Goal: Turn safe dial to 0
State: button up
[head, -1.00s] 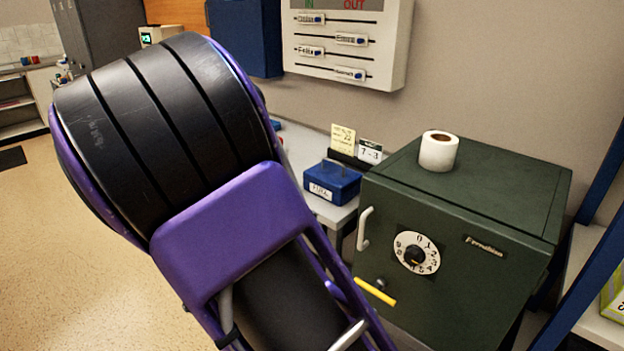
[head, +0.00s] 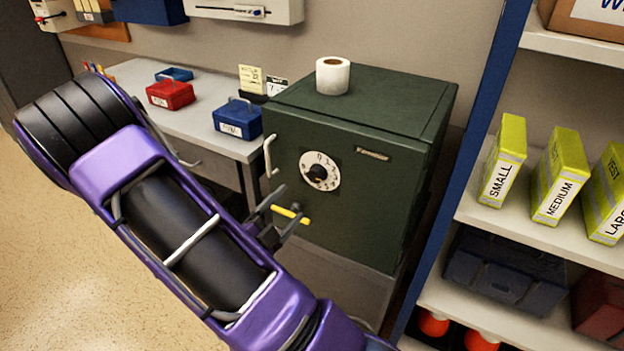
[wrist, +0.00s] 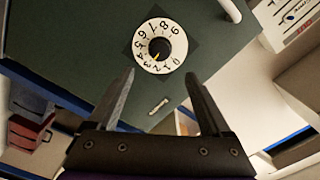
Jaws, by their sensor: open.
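The dark green safe (head: 375,190) stands on a low base. Its white numbered dial (head: 331,168) with a black knob is on the front. In the wrist view the dial (wrist: 177,45) is at top centre, and the knob's yellow pointer (wrist: 154,58) points toward the 2–3 side; the 0 is at lower right. My gripper (head: 290,201) is open and empty, in front of the safe, below and left of the dial in the head view. In the wrist view its fingers (wrist: 160,74) are apart, with nothing between them, and the dial lies beyond the tips.
A paper roll (head: 333,77) stands on top. A desk (head: 205,125) with red and blue boxes is left; a shelf (head: 530,225) with yellow boxes is right.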

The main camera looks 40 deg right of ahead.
aim_at(314, 178)
jog(key=x, duration=1.1)
jog(key=shift+w+d, duration=0.2)
jog(key=shift+d, duration=0.1)
jog(key=shift+c, duration=0.3)
grip_shut()
